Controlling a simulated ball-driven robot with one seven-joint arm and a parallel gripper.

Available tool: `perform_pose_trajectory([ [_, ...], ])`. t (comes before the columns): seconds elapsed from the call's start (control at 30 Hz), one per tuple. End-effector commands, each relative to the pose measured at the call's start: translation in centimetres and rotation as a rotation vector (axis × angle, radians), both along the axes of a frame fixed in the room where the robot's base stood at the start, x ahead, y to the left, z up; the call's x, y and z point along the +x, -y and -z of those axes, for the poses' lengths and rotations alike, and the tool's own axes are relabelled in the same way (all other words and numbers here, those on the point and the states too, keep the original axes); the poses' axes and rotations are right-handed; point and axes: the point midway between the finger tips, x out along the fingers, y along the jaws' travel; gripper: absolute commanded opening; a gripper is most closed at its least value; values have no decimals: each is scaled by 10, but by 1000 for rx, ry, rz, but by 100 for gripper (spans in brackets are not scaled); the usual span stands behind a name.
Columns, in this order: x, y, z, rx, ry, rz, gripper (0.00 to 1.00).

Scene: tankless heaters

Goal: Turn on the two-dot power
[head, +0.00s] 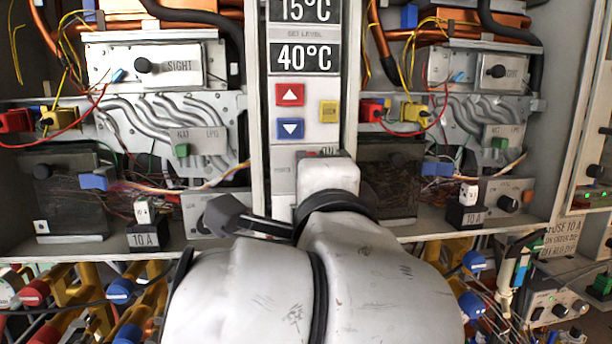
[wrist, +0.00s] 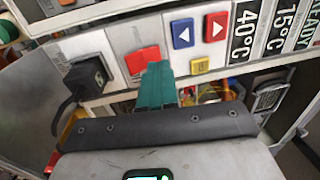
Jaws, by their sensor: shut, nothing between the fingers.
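The red power switch (wrist: 142,62) sits on the pale central panel, below the arrow buttons; its lower edge is partly covered by my fingers in the wrist view. In the head view my white wrist hides most of it. My gripper (wrist: 158,68) has teal fingers, shut and empty, with the tips at or just in front of the switch; contact cannot be told. White cubes with small dark dots stand on black 10 A blocks, one at left (head: 142,211) and one at right (head: 468,194). Their dots are too small to count surely.
Red (head: 290,94) and blue (head: 290,129) arrow buttons and a yellow button (head: 328,111) are above the switch. A black plug (wrist: 86,74) with a cable is beside it in the wrist view. Wires and pipes crowd both sides; coloured valves are below.

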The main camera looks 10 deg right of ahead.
Motion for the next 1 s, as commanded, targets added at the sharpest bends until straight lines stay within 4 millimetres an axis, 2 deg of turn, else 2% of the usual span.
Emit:
perform_pose_trajectory([
  [0.07,2,2,1,0,0,1,0],
  [0.27,-20,2,2,0,1,0,0],
  [0.73,-86,1,1,1,1,-1,0],
  [1.0,-98,1,1,-1,-1,1,0],
])
